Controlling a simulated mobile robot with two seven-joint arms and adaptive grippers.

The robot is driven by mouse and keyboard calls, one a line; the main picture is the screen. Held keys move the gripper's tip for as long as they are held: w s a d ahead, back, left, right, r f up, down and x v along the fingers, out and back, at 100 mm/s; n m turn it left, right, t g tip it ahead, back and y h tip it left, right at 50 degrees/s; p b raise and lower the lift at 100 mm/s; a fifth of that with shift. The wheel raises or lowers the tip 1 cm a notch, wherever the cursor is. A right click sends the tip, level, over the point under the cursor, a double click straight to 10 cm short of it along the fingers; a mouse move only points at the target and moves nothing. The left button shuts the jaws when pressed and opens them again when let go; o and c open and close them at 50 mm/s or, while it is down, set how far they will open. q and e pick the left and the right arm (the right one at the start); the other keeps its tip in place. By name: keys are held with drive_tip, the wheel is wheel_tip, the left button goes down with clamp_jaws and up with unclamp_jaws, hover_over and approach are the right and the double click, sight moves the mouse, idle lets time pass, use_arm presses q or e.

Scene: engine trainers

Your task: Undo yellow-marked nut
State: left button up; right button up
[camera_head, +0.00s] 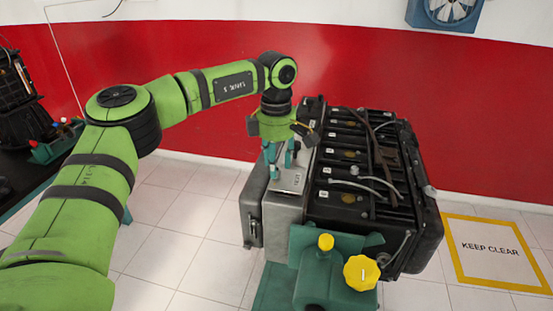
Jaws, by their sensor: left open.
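A black engine block (352,210) with a light metal side plate (287,203) stands in the middle of the view. My left gripper (281,170) points down over the left part of the engine, close above the metal plate. Its teal fingers are apart, and I see nothing held between them. I cannot make out the yellow-marked nut; the area under the fingers is small and partly covered by the gripper. My right gripper is not in view.
A framed "KEEP CLEAR" floor sign (490,249) lies right. A dark bench with equipment (28,110) is at left. Tiled floor is free between bench and engine.

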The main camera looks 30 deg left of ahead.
use_arm(q)
drive_tip(key=shift+f, duration=0.55)
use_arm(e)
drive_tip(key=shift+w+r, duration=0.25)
use_arm(q)
drive_tip(key=shift+c, duration=0.4)
clamp_jaws()
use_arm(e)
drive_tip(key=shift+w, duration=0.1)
